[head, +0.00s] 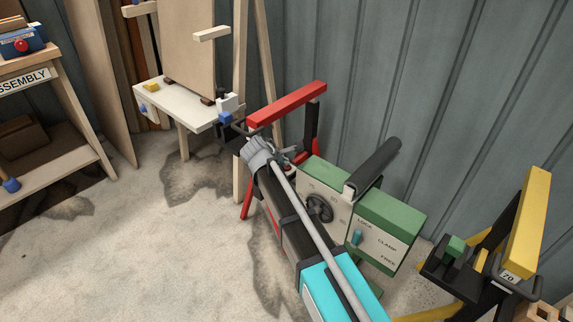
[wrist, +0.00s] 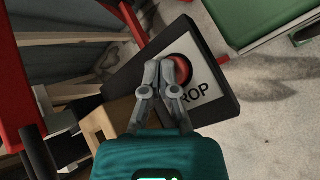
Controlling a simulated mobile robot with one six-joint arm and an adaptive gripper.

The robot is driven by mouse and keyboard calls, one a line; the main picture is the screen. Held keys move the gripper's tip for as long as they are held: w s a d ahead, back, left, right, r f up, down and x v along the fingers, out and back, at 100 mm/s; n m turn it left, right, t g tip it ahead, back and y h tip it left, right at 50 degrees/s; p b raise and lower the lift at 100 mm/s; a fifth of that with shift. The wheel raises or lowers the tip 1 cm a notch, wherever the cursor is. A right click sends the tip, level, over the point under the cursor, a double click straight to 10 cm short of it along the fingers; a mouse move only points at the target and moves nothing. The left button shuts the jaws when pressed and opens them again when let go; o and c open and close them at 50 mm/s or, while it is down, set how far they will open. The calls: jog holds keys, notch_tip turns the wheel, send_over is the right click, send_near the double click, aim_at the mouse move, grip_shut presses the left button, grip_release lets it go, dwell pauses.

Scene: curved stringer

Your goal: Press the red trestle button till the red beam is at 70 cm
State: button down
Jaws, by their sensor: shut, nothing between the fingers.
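The red beam (head: 287,103) lies along the top of the red trestle near the wall; its height reading does not show. In the wrist view a round red button (wrist: 182,69) sits on a white plate of a dark box (wrist: 222,75), with lettering ending in "ROP". My gripper (wrist: 160,66) is shut and empty. Its fingertips overlap the button's left edge in that view; I cannot tell whether they touch it. In the head view my gripper (head: 284,156) is just below the beam, partly hidden by my wrist, and the button is hidden.
A green cabinet (head: 385,235) with a handwheel (head: 319,208) and "LOCK", "CLAMP", "FREE" markings stands right of the trestle. A yellow beam (head: 528,222) on a black trestle marked "70" is at far right. A white bench (head: 180,105) stands behind. Open floor lies left.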

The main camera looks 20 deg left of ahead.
jog(key=shift+r, duration=0.15)
notch_tip(320, 180, up, 6)
jog(key=p, duration=0.6)
dwell(0.5)
jog(key=shift+s, duration=0.1)
dwell(1.2)
